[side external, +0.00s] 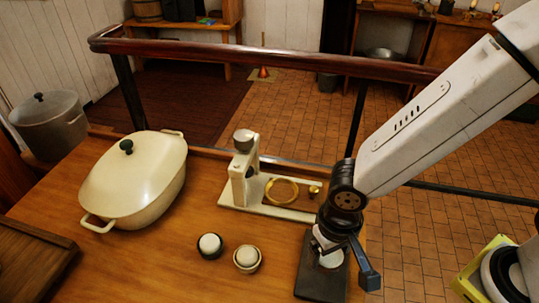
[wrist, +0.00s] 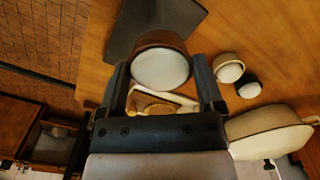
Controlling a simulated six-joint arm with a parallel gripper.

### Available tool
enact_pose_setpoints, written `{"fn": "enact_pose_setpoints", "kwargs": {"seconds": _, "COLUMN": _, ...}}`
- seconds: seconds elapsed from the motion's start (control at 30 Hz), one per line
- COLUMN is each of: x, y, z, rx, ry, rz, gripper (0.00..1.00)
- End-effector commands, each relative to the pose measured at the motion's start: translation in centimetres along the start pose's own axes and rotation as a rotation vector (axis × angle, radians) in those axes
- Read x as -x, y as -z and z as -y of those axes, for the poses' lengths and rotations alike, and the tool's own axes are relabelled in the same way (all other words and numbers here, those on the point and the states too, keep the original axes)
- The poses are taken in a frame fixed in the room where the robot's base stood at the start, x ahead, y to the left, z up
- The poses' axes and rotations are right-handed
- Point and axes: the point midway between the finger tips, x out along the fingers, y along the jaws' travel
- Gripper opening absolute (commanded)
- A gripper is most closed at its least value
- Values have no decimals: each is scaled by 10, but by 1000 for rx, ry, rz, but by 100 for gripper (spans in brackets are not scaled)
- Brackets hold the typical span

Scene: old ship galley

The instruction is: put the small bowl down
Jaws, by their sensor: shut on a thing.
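My gripper (wrist: 161,88) is shut on the small bowl (wrist: 160,42), with one finger on each side of it. The bowl is brown with a smooth white round surface filling it. In the side external view my gripper (side external: 328,242) points down over a dark flat slab (side external: 318,282) near the table's right edge. Only the white part of the bowl (side external: 331,260) shows clearly there, partly covered by the fingers. The slab also shows in the wrist view (wrist: 130,22), beyond the bowl. I cannot tell whether the bowl touches the slab.
Two small cups with white tops, one dark (side external: 209,252) and one tan (side external: 247,266), stand left of the slab. A cream device with a brass ring (side external: 281,191) stands behind. A large lidded cream pot (side external: 140,185) is at left. A rail (side external: 260,52) runs behind the table.

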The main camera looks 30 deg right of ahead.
Motion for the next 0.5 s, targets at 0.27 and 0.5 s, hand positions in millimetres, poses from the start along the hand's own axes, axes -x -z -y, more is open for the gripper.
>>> {"fn": "enact_pose_setpoints", "kwargs": {"seconds": 0.27, "x": -28, "y": 0, "z": -1, "rx": -1, "ry": -3, "rz": 1, "gripper": 12}}
{"fn": "enact_pose_setpoints", "kwargs": {"seconds": 0.5, "x": -36, "y": 0, "z": 0, "rx": -2, "ry": -1, "rz": -1, "gripper": 12}}
